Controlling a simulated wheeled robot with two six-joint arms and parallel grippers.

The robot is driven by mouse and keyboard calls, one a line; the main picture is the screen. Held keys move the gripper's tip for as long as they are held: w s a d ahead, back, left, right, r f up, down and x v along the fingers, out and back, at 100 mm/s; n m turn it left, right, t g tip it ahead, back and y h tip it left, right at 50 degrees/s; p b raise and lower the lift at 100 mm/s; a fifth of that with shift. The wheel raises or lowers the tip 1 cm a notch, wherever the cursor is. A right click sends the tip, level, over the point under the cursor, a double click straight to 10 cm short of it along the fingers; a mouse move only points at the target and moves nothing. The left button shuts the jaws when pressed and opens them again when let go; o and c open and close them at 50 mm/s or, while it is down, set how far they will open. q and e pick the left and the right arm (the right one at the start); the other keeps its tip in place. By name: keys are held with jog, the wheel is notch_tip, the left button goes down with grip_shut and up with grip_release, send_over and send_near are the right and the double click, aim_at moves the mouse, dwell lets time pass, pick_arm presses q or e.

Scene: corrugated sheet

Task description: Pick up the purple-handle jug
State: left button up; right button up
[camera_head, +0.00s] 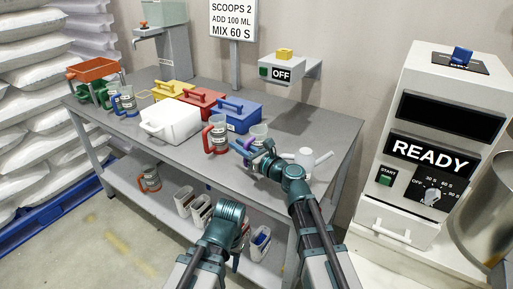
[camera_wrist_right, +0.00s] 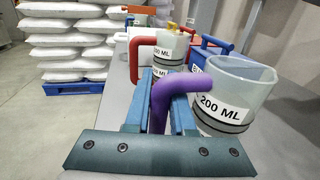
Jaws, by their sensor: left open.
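The purple-handle jug (camera_head: 259,131) is a clear measuring jug on the grey table, near its front right part. In the right wrist view the jug (camera_wrist_right: 235,95) is close, to the right, with a "200 ML" label and an open top. Its purple handle (camera_wrist_right: 178,82) lies between the blue fingers of my right gripper (camera_wrist_right: 164,105). The fingers sit close on both sides of the handle, shut on it. In the head view my right gripper (camera_head: 245,150) is beside the jug. My left gripper (camera_head: 232,222) is open and empty, low in front of the table.
A red-handled jug (camera_head: 216,136) stands left of the purple one, with a blue box (camera_head: 236,116) behind. A white bin (camera_head: 171,122) and red and yellow boxes are farther left.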

grip_shut()
dwell(0.9)
